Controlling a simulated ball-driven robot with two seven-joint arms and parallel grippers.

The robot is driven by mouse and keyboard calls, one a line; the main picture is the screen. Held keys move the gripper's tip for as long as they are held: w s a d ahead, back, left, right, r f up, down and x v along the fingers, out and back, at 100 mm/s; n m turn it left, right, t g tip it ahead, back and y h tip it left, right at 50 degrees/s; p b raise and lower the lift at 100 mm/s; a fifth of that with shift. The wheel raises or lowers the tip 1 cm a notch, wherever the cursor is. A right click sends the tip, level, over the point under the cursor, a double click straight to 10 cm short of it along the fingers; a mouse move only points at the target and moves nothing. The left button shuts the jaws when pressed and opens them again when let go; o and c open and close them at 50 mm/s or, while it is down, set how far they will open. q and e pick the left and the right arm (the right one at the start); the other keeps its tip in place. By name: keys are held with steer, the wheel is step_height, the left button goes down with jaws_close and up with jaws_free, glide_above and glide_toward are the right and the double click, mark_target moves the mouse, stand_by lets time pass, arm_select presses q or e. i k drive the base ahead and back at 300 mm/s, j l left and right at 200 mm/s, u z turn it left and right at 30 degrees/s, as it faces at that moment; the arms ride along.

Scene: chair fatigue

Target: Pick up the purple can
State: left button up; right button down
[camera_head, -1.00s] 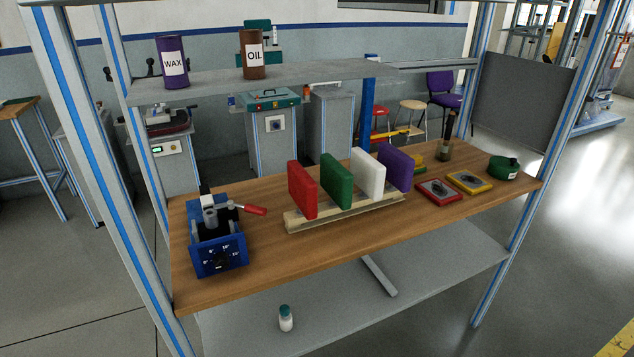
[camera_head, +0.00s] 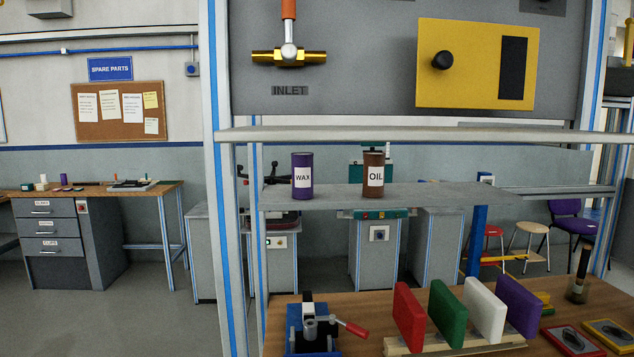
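The purple can (camera_head: 302,176) with a white WAX label stands upright on the grey shelf (camera_head: 440,194) in the head view, near the shelf's left end. A brown can (camera_head: 373,174) labelled OIL stands to its right on the same shelf, with a gap between them. Neither of my grippers is in view.
A blue frame post (camera_head: 222,230) stands left of the cans. A higher shelf edge (camera_head: 420,135) runs above them. Below, the wooden bench (camera_head: 370,293) holds a blue vise-like device (camera_head: 308,335) and upright red, green, white and purple blocks (camera_head: 448,313). The shelf right of the OIL can is clear.

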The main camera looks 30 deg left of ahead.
mark_target(302, 162)
steer(key=j+z, duration=0.25)
steer(key=z, duration=0.15)
steer(key=j+z, duration=0.6)
steer(key=z, duration=0.2)
